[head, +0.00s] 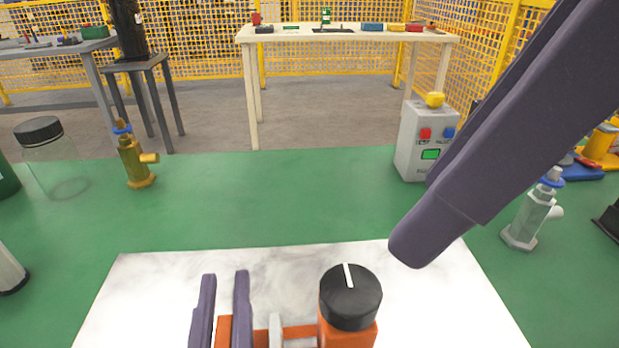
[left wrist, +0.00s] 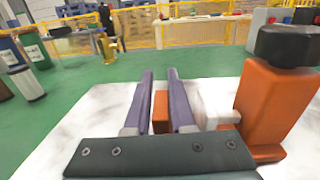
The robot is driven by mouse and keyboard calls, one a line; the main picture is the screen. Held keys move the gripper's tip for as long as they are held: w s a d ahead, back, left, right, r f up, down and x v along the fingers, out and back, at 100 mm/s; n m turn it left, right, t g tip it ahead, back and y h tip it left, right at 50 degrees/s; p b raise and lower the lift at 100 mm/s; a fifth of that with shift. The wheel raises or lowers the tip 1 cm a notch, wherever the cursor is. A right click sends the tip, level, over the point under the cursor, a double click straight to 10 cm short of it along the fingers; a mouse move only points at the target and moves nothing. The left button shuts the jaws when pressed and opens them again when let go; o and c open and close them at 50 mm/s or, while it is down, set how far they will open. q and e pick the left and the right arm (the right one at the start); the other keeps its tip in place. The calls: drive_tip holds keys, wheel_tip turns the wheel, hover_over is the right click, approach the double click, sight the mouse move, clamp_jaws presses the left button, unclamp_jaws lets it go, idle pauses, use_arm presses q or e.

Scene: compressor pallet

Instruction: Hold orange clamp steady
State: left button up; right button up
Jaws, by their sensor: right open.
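The orange clamp (head: 345,332) has a black round knob with a white line on top. It stands on a white board (head: 140,290) at the bottom of the head view, partly cut off. In the left wrist view the clamp (left wrist: 265,105) stands at the right, with a whitish piece beside its orange block. My right gripper (head: 415,245) hangs close to the camera, apart from the clamp.
On the green surface (head: 290,195) stand a clear jar (head: 52,165), a brass valve (head: 135,160), a grey control box (head: 424,140) with buttons and a grey valve (head: 530,215). The green area behind the white board is clear. A table (head: 340,33) stands farther back.

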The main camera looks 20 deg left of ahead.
use_arm(q)
clamp_jaws()
idle(1.1)
